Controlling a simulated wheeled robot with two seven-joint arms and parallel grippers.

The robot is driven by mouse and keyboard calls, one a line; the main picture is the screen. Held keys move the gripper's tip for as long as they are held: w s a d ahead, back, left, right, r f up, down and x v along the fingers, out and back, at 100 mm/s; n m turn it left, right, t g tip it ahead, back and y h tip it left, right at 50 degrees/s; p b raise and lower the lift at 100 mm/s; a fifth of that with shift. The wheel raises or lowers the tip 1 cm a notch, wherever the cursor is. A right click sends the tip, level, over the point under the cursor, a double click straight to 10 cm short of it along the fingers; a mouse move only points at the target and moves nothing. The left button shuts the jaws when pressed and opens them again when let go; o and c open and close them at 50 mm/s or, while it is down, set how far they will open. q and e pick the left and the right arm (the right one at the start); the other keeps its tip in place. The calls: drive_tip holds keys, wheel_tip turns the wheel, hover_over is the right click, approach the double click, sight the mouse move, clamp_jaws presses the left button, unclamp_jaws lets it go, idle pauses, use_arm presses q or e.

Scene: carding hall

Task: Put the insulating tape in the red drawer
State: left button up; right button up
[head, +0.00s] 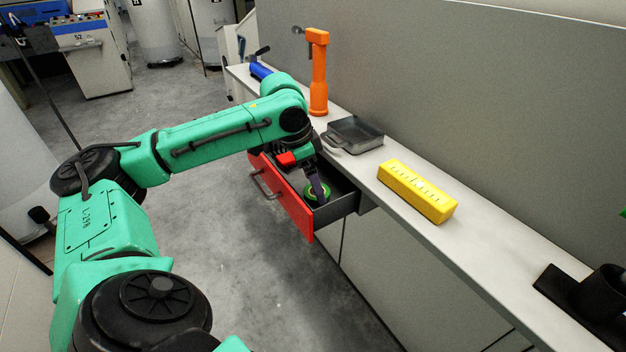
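The red drawer (283,203) is pulled out from under the long counter, with its red front and dark handle facing left. The insulating tape (326,188), a green roll with a dark centre, is inside the drawer's opening, near the red front. My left gripper (319,197) reaches down into the drawer from above, and its finger overlaps the roll. The finger and wrist hide part of the roll. I cannot tell whether the fingers grip it, or whether it touches the drawer floor. My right gripper is not seen.
On the counter (490,260) stand an orange tool (318,75), a grey metal tray (356,137), a yellow block (417,191) and a blue item (260,71). A black object (580,300) is at the lower right. A grey wall rises behind. The floor left of the drawer is clear.

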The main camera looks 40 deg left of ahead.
use_arm(q)
drive_tip(key=shift+r, duration=0.3)
drive_tip(key=d+p+v, duration=0.1)
drive_tip(key=p+v, duration=0.1)
drive_tip(key=v, duration=0.4)
wheel_tip(320, 180, up, 6)
drive_tip(key=p, duration=0.1)
hover_over(308, 193)
drive_tip(key=s+a, duration=0.1)
drive_tip(key=s, duration=0.1)
drive_tip(key=shift+w+r, duration=0.15)
drive_tip(key=shift+r, duration=0.05)
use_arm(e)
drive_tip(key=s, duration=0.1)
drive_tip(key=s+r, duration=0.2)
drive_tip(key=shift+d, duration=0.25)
use_arm(q)
drive_tip(key=shift+r, duration=0.1)
